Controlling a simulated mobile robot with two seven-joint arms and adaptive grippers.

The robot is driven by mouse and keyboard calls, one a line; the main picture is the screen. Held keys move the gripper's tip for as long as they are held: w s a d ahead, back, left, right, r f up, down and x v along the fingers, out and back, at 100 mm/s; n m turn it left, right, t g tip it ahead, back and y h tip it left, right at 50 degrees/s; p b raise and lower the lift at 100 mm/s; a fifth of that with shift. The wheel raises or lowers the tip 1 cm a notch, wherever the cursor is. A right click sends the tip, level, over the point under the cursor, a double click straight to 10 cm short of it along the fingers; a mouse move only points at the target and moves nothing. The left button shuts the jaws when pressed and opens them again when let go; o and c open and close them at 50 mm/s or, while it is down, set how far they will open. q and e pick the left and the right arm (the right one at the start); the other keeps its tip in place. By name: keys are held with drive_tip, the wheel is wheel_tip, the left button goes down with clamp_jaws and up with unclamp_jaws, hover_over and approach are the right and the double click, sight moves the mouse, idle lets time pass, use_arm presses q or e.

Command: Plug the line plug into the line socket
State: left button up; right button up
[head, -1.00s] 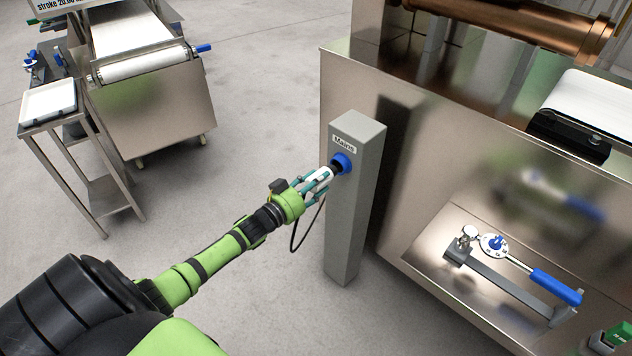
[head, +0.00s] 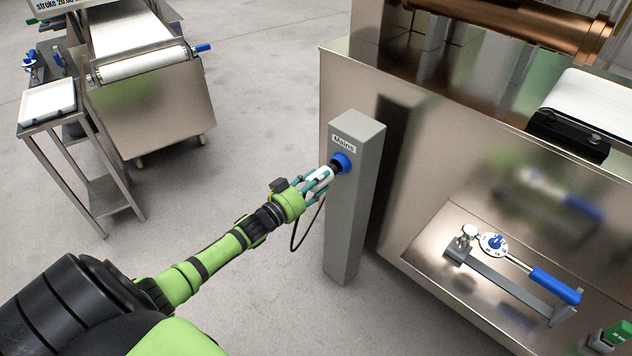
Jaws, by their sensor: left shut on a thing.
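The line socket (head: 344,160) is a blue ring on the upper front of a grey post labelled "Mains" (head: 357,200). My left gripper (head: 322,178) is shut on the line plug (head: 324,175), a whitish body with a dark front end, and holds it at the socket. The dark front end meets or enters the blue ring; how deep it sits I cannot tell. A black cable (head: 297,240) loops down below the gripper. The gripper's fingers partly hide the plug. My right gripper is not in view.
A large steel machine (head: 440,160) stands close behind and right of the post, with a blue-handled lever (head: 555,287) on its lower shelf. A steel side table (head: 62,122) and conveyor machine (head: 155,100) stand at the left. The floor between is clear.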

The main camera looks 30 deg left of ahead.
use_arm(q)
drive_tip(key=shift+w+d+b, duration=0.15)
drive_tip(key=shift+w+b, duration=0.2)
drive_tip(key=shift+w, duration=0.4)
drive_tip(key=shift+w+d+b, duration=0.1)
drive_tip(key=shift+w+b, duration=0.25)
drive_tip(key=shift+w, duration=0.4)
drive_tip(key=o, duration=1.6)
drive_tip(key=shift+s, duration=0.15)
drive_tip(key=shift+s+a+p, duration=0.2)
drive_tip(key=shift+s+p, duration=0.55)
drive_tip(key=shift+s, duration=0.3)
drive_tip(key=shift+s+a+p, duration=0.15)
drive_tip(key=shift+s+p, duration=0.55)
drive_tip(key=shift+s, duration=0.3)
drive_tip(key=shift+s, duration=0.1)
drive_tip(key=s+a, duration=0.2)
drive_tip(key=s, duration=0.9)
drive_tip(key=shift+s, duration=0.4)
